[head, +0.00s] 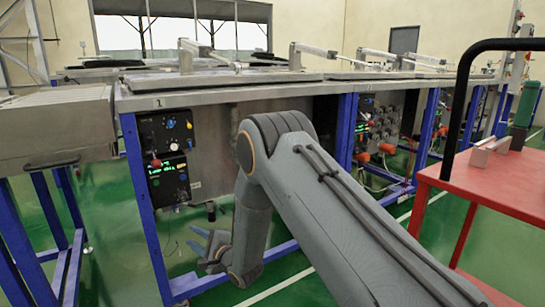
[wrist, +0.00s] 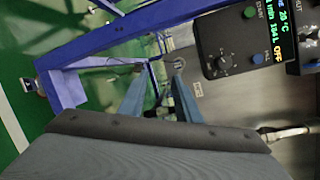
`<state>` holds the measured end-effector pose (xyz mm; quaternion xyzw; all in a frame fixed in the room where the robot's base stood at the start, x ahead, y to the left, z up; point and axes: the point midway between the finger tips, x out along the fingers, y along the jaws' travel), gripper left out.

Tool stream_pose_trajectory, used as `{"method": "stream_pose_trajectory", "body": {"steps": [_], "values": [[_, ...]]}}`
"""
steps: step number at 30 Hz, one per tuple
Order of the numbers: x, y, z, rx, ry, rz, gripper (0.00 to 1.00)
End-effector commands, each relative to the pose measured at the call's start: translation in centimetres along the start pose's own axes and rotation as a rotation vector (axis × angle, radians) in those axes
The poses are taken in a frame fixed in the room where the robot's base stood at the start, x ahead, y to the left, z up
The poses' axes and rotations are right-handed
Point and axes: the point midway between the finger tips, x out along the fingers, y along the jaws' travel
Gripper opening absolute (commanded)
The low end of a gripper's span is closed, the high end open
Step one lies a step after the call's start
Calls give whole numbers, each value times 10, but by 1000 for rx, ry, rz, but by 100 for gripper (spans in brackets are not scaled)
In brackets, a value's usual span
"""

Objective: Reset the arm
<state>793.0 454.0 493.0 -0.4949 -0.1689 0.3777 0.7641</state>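My grey arm reaches down from the lower right of the head view and bends in front of a steel bench. My gripper (head: 203,243) is low in front of the bench, below its control boxes. In the wrist view my gripper (wrist: 162,78) shows two blue-grey fingers standing apart with nothing held between them. The gripper is open. The part of the bench behind my arm is hidden.
A steel bench (head: 215,92) on blue legs has a lower control box (head: 168,178), also in the wrist view (wrist: 232,42). A red cart (head: 490,190) stands at right, a steel unit (head: 55,125) at left. Green floor (head: 110,240) is open at lower left.

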Motion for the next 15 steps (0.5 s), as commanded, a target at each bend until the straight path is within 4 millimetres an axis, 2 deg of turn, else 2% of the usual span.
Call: {"method": "stream_pose_trajectory", "body": {"steps": [8,11,15], "values": [[-11,-14,10,-194,84,108,30],[-21,-19,14,-292,119,171,30],[-46,-27,27,-476,166,309,30]]}}
